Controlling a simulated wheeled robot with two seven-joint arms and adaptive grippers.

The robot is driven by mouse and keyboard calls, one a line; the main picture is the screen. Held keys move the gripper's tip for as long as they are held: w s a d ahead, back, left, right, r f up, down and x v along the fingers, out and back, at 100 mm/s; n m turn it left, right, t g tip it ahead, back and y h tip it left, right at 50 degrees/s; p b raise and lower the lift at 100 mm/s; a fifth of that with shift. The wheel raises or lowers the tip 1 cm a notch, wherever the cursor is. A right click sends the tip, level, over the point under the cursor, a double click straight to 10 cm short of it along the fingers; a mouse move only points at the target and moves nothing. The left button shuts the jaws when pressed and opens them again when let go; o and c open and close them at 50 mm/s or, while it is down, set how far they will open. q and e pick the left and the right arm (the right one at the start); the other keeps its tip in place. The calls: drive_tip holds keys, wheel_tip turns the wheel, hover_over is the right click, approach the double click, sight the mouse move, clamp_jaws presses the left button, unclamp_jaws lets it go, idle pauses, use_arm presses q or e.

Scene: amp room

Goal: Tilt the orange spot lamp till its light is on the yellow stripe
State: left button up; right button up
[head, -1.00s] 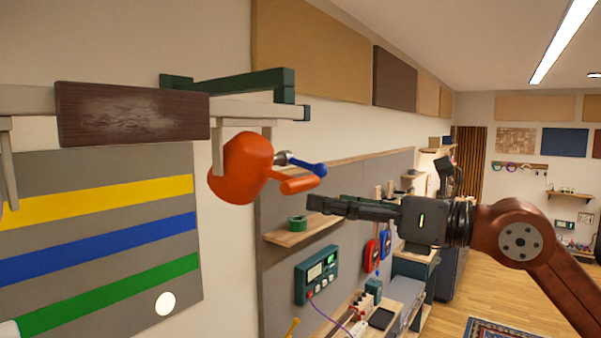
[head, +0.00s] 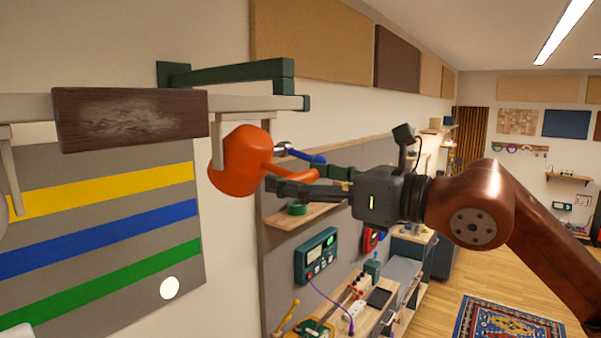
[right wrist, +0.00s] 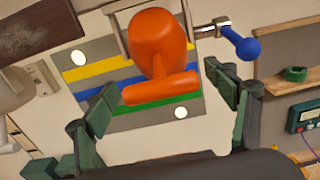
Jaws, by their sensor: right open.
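The orange spot lamp (head: 238,160) hangs from a bracket under the pale rail. Its orange bar handle (head: 294,173) sticks out to the right, with a blue-ended lever (head: 305,156) behind it. The striped board has a yellow stripe (head: 110,187) on top, then blue (head: 110,235) and green. A round light spot (head: 170,288) lies below the green stripe near the board's right edge. My right gripper (head: 290,180) is open at the handle. In the right wrist view the handle (right wrist: 160,88) lies between and ahead of its fingers (right wrist: 165,105). Contact is unclear. My left gripper is not seen.
A dark brown panel (head: 130,120) hangs on the rail left of the lamp. A green bracket arm (head: 230,73) is above. A shelf with a green ring (head: 297,208) and a green device (head: 316,256) are on the wall behind and below. Open floor lies at right.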

drive_tip(key=shift+c, duration=0.4)
drive_tip(key=c, duration=1.6)
drive_tip(key=shift+c, duration=0.2)
